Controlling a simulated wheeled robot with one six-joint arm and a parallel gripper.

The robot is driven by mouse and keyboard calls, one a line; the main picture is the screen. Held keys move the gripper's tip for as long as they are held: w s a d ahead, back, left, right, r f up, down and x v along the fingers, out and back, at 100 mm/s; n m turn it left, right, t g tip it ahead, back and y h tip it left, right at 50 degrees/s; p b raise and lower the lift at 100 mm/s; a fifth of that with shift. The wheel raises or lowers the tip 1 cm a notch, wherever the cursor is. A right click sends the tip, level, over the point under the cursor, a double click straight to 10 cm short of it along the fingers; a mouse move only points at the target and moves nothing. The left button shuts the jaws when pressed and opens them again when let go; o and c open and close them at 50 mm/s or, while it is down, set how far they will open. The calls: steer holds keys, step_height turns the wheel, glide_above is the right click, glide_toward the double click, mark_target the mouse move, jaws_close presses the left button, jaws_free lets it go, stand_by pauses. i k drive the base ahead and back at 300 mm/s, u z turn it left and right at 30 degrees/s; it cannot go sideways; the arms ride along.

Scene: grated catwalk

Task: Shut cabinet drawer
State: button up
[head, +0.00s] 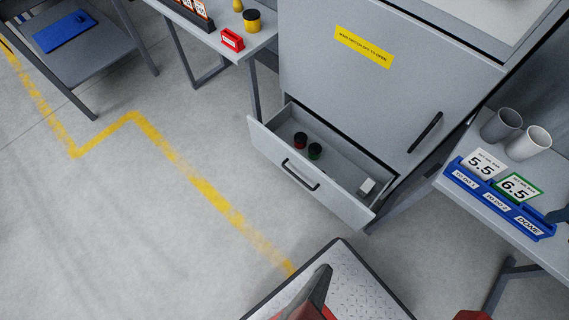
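The grey cabinet (365,95) stands at the upper middle, with a yellow label on its front and a dark upright handle at its right. Its bottom drawer (330,201) is pulled out toward the lower left. The drawer front has a dark bar handle (300,175). I cannot make out my gripper; only parts of my own body show at the bottom edge, apart from the drawer.
A side table (500,215) at the right holds two grey cups (501,125) and a blue card rack (500,200). Tables at the upper left carry a blue item (63,32) and a red holder (232,40). The floor left of the drawer is clear, with a yellow line.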

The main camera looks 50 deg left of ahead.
mark_target(340, 161)
steer(key=u, duration=2.05)
